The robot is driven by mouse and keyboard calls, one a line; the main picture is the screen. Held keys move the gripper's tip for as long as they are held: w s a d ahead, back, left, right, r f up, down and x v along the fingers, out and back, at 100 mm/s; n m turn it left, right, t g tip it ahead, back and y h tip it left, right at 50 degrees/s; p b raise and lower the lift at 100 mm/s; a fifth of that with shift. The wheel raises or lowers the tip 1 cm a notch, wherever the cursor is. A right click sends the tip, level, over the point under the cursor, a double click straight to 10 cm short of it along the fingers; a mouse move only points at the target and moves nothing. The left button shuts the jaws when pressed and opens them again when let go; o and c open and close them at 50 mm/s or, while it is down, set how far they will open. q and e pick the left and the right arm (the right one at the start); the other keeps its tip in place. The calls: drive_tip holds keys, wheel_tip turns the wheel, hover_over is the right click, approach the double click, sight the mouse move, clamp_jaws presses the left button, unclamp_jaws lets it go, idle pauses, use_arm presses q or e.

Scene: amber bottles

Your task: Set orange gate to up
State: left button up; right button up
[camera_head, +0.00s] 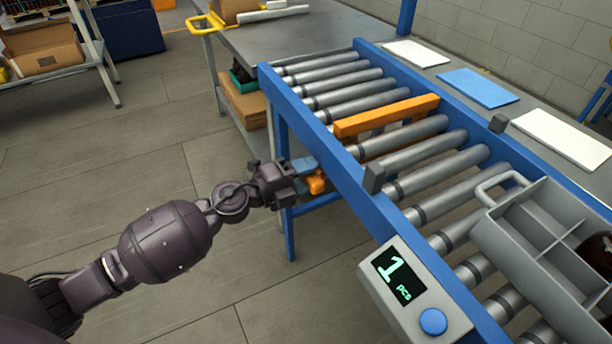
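The orange gate (386,116) is a bar lying across the roller conveyor. Its top edge stands above the rollers, and short orange legs show under it. An orange handle (316,183) sticks out low on the conveyor's near left side. My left gripper (304,178) is at this handle, with its fingers beside or around it. The fingers are small and partly overlapped by the handle, so I cannot tell whether they are closed on it. My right gripper is not in view.
A grey divided crate (520,215) with a dark bottle sits on the lower rollers. A counter box (412,293) reading "1 pcs" is on the blue near rail (335,160). White and blue sheets (478,88) lie beyond the far rail.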

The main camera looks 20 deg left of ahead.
use_arm(q)
drive_tip(key=shift+o, duration=0.9)
drive_tip(key=shift+r, duration=0.1)
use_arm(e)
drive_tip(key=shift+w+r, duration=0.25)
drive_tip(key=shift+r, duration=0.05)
use_arm(q)
drive_tip(key=shift+f, duration=0.2)
drive_tip(key=shift+s, duration=0.1)
drive_tip(key=v, duration=1)
drive_tip(key=shift+s+a, duration=0.2)
drive_tip(key=shift+a, duration=0.1)
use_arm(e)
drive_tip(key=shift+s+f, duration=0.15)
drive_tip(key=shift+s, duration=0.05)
